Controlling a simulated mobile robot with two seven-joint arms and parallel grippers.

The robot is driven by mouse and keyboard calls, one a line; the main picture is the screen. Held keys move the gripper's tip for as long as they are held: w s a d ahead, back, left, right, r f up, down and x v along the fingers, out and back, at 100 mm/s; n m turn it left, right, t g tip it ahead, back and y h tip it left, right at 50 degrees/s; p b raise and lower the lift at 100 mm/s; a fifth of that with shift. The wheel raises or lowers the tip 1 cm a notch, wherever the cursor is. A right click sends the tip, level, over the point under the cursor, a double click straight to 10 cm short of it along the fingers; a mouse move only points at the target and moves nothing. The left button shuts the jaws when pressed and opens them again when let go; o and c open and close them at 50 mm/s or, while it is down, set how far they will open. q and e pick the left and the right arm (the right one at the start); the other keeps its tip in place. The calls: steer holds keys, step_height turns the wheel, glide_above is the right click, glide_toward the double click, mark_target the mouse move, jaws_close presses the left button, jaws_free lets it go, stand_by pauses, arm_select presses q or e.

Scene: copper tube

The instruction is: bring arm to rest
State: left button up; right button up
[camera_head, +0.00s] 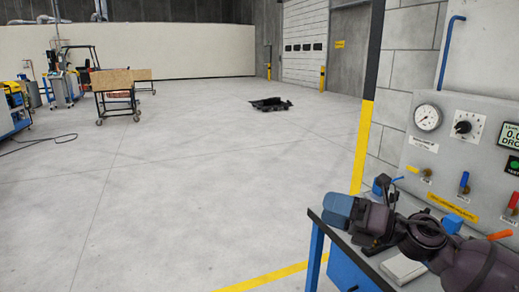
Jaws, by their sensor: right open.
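My right arm reaches in from the lower right corner, dark and purplish, above a blue-legged workbench (316,250). My right gripper (339,208) is at its left end, with blue fingertips over the bench's left corner. It points left and is open; I see nothing held in it. My left gripper is out of view. I cannot make out a copper tube.
Close behind my right arm is a grey wall panel (455,150) with a gauge (427,117), a dial (465,128) and colored valve handles. A yellow-and-black post (363,140) stands left of it.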

steer(key=s+d+f+m+t+h, duration=0.1)
steer(key=d+f+m+t+h, duration=0.5)
steer(key=f+m, duration=0.65)
steer(key=s+d+f+m+t+h, duration=0.1)
steer(key=d+f+m+t+h, duration=0.45)
steer(key=m, duration=1.15)
steer(key=s+f+m+g+h, duration=0.4)
steer(key=s+f, duration=0.4)
steer(key=f, duration=0.4)
steer(key=shift+s+m+g, duration=0.25)
steer(key=shift+m+g, duration=0.3)
steer(key=shift+m, duration=0.2)
steer(key=s+f+m+g, duration=0.1)
steer(key=s+f, duration=0.2)
steer(key=s, duration=0.1)
steer(key=s+d+f+m+g+h, duration=0.1)
steer(key=s+f, duration=0.2)
steer(key=s, duration=0.2)
steer(key=s+f+m+h, duration=0.1)
steer(key=s+f, duration=0.2)
steer(key=s, duration=0.2)
steer(key=shift+s+d+f+m+g, duration=0.25)
steer(key=shift+d+m+g, duration=0.05)
steer(key=shift+g, duration=0.1)
steer(key=shift+c, duration=0.3)
